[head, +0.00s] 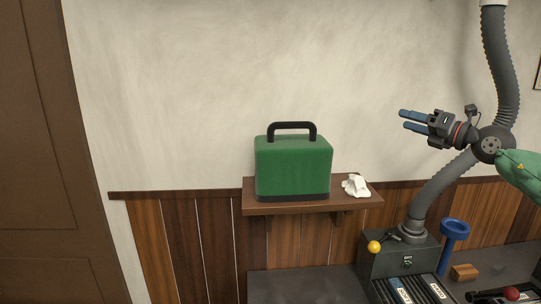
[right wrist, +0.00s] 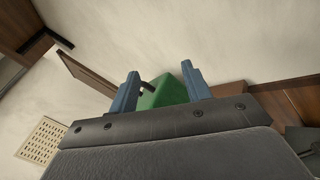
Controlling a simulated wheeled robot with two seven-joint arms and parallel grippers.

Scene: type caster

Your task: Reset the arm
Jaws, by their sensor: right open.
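My right gripper (head: 403,119) is raised at the right of the head view, with its two blue fingers pointing left and apart. It is open and nothing shows between the fingertips. In the right wrist view its fingers (right wrist: 166,92) frame a green case (right wrist: 172,91) some way beyond them, not touching it. In the head view the green case (head: 293,165), with a black handle, stands upright on a wooden wall shelf (head: 310,207), to the left of and lower than the gripper. My left gripper is not in view.
A crumpled white cloth (head: 355,186) lies on the shelf's right end. Below right are a grey metal box (head: 390,260), a yellow ball (head: 374,247), a blue funnel-like stand (head: 454,232) and a small wooden block (head: 464,272). Bare wall (head: 180,90) is at left.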

